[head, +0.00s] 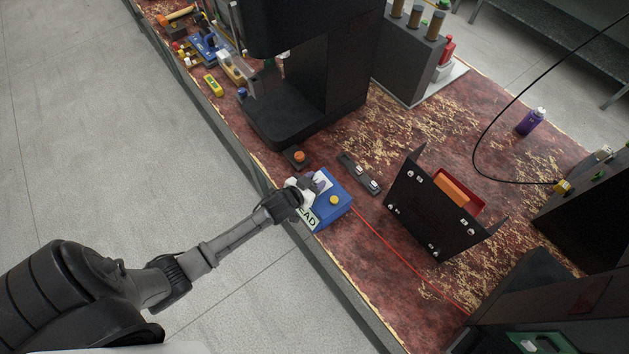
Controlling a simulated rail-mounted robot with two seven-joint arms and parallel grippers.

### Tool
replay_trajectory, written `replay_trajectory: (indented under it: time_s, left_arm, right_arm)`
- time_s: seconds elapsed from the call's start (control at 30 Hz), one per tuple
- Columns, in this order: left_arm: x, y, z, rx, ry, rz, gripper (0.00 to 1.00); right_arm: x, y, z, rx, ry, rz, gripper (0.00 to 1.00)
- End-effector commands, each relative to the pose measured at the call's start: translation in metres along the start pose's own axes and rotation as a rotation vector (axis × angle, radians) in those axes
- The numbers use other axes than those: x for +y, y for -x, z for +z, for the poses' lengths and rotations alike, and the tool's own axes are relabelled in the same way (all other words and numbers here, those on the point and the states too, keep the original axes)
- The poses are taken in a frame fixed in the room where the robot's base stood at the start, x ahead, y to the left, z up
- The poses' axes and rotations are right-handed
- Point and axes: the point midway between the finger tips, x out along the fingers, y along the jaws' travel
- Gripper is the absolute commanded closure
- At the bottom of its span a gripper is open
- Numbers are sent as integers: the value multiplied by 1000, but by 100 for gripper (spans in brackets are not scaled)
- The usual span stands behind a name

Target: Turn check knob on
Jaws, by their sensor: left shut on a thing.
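A blue box (331,210) with a yellow button (334,200) and a white label ending in "AD" stands at the table's front edge. A red wire runs from its right side. My left gripper (305,187) comes in from the left, with its pale fingers at the box's upper left part. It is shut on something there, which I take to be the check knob. The fingers hide the knob, so I cannot see which way it points. My right gripper is not in view.
A black machine (340,80) stands behind the box, with a small orange-button unit (297,157) before it. A black switch strip (359,174) and a black panel stand (424,211) are to the right. A purple can (531,122) stands farther right. Floor is clear at left.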

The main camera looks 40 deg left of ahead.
Motion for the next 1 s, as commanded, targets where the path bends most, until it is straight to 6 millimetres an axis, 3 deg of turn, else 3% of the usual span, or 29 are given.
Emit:
replay_trajectory:
  time_s: [0.13,0.47,0.7,1.0]
  left_arm:
    - [0,0,0,0,0,0,86]
    - [-3,0,-2,0,-36,72,86]
    - [-9,-1,-2,-1,-112,241,86]
    - [-13,-5,-1,2,-204,464,86]
  right_arm:
    - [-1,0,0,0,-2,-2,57]
    - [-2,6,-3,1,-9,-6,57]
    - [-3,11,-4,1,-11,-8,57]
    - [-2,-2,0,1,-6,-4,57]
